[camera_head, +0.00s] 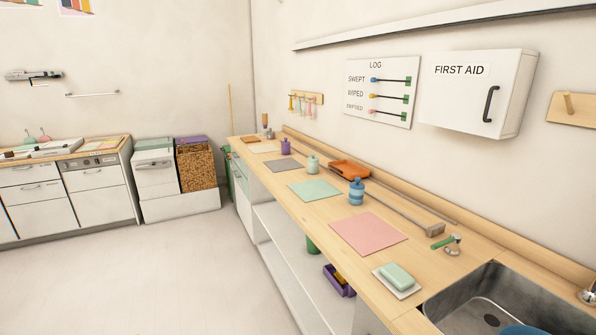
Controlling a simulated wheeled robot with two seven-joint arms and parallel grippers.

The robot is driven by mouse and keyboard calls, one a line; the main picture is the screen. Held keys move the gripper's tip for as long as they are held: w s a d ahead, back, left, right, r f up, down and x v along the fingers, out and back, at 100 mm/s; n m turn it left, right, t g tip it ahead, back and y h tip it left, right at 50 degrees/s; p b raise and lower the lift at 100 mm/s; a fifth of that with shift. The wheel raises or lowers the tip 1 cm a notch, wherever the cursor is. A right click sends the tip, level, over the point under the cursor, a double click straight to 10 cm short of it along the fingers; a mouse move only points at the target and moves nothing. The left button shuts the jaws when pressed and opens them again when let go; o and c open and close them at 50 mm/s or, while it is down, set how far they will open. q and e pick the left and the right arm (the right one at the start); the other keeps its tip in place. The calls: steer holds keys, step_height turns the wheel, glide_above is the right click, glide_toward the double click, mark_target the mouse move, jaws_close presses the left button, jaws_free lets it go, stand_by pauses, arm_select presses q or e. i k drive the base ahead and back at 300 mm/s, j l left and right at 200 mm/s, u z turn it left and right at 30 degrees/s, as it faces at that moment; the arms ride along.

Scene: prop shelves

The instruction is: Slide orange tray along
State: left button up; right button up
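The orange tray (349,170) lies toward the back of the long wooden counter, near the wall. A grey rail (400,215) runs along the counter by the wall, from near the tray to a block (428,230) at its near end. Whether the tray sits on the rail is too small to tell.
On the counter (310,208) are a blue jar (356,191), a pink mat (368,233), a green mat (314,189), a soap bar (397,276) and a green-handled tool (446,242). A sink (490,300) is at the near right. The floor (170,270) is clear.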

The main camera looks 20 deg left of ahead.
mark_target(349, 170)
steer(key=u, duration=0.3)
steer(key=z, duration=0.55)
steer(key=i+j+z, duration=0.15)
steer(key=j+z, duration=0.35)
steer(key=i+j+z, duration=0.1)
steer(key=j+z, duration=0.2)
steer(key=z, duration=0.2)
steer(key=j+z, duration=0.45)
